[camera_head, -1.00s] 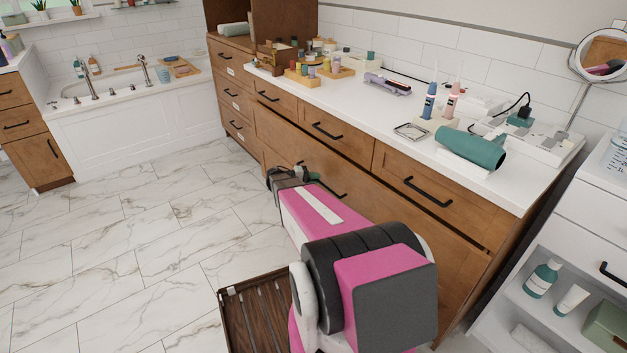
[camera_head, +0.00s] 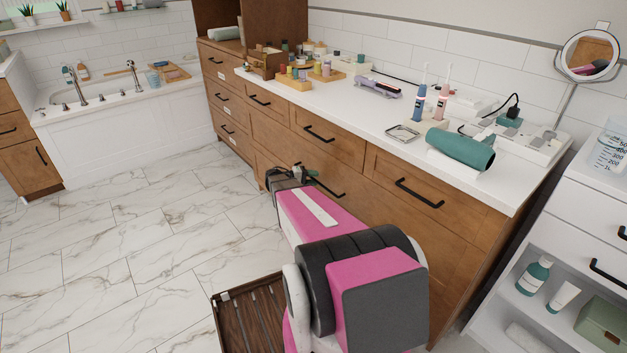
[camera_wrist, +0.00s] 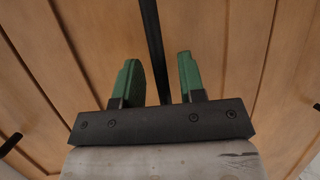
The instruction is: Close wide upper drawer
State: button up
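The wide upper drawer (camera_head: 375,205) is a wooden front below the row of small top drawers in the long vanity. Its front looks about flush with the cabinet, with no clear gap along its top edge. Its black bar handle (camera_head: 328,186) shows partly beyond my arm. My gripper (camera_head: 287,176) is at the drawer front near the handle's left end. In the wrist view its green fingers (camera_wrist: 157,62) are apart, with the black handle bar (camera_wrist: 151,30) running between them. A gap shows between the right finger and the bar. My arm hides the lower drawer front.
The white counter (camera_head: 375,118) above carries a teal hair dryer (camera_head: 460,148), toothbrushes and several bottles. A slatted brown wooden piece (camera_head: 245,315) is low beside my arm. A white shelf unit (camera_head: 575,225) stands right. Marble floor at left is clear.

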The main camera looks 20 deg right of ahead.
jog(key=v, duration=1)
jog(key=shift+a, duration=0.25)
jog(key=s+a+r+n+t+y, duration=0.1)
jog(key=s+a+r+t+y, duration=0.1)
jog(key=s+a+y, duration=1.3)
jog(key=s+a+r, duration=0.1)
jog(key=s+a, duration=0.1)
jog(key=s, duration=0.3)
jog(key=shift+s+t+y, duration=0.2)
jog(key=shift+t+y, duration=0.1)
jog(key=shift+y, duration=0.1)
